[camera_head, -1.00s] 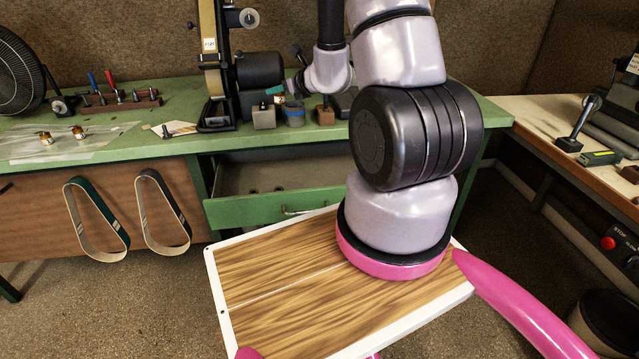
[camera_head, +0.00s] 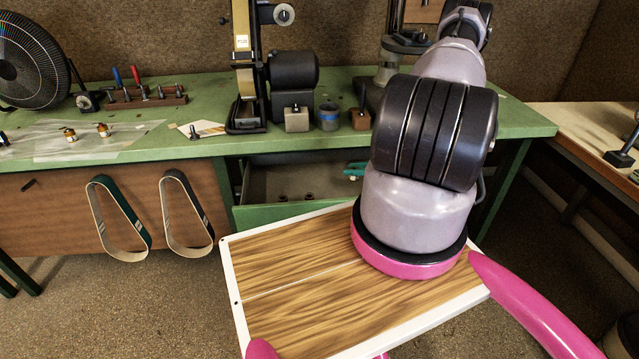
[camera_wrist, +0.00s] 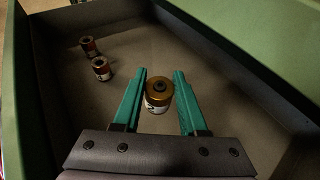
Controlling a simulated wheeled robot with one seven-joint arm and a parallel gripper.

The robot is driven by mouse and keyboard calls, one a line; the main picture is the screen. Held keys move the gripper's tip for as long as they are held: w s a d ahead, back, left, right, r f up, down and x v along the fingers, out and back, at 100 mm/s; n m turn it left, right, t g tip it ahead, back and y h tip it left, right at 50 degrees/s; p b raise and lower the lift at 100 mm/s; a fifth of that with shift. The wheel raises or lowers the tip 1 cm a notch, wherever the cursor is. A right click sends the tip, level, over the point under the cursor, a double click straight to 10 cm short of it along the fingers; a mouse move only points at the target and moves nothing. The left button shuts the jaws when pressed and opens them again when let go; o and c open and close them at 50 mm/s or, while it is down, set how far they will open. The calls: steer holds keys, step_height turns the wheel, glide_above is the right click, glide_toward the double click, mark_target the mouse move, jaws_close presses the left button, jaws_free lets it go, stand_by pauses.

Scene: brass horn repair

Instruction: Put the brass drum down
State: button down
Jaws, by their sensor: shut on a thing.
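The brass drum (camera_wrist: 158,93) has a gold top with a dark centre and a pale, dark-marked band. It sits between the teal fingers of my gripper (camera_wrist: 158,100), which is shut on it, in the wrist view. The gripper is over or inside the open green drawer (camera_wrist: 30,110), with the grey drawer floor below. I cannot tell whether the drum touches the floor. In the head view the teal fingertips of my gripper (camera_head: 355,170) show at the drawer's right part, largely hidden by my arm; the held drum cannot be made out there.
Two similar small drums (camera_wrist: 88,45) (camera_wrist: 101,69) stand at the drawer's left in the wrist view. Two brass-topped pieces (camera_head: 70,135) (camera_head: 102,130) stand on the green bench (camera_head: 190,158). A belt grinder (camera_head: 245,80) stands behind the drawer. The drawer floor around the gripper looks clear.

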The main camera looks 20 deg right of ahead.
steer(key=x, duration=0.7)
steer(key=f+x, duration=0.1)
steer(key=x, duration=0.3)
steer(key=shift+s, duration=0.15)
steer(key=x, duration=0.2)
steer(key=f+x, duration=0.1)
steer(key=x, duration=0.1)
steer(key=shift+f, duration=0.1)
steer(key=shift+c, duration=2.2)
jaws_free()
steer(key=shift+s+d, duration=0.2)
steer(key=v, duration=1.1)
steer(key=shift+s+d+r, duration=0.15)
steer(key=shift+s+r, duration=0.05)
steer(key=shift+r, duration=0.1)
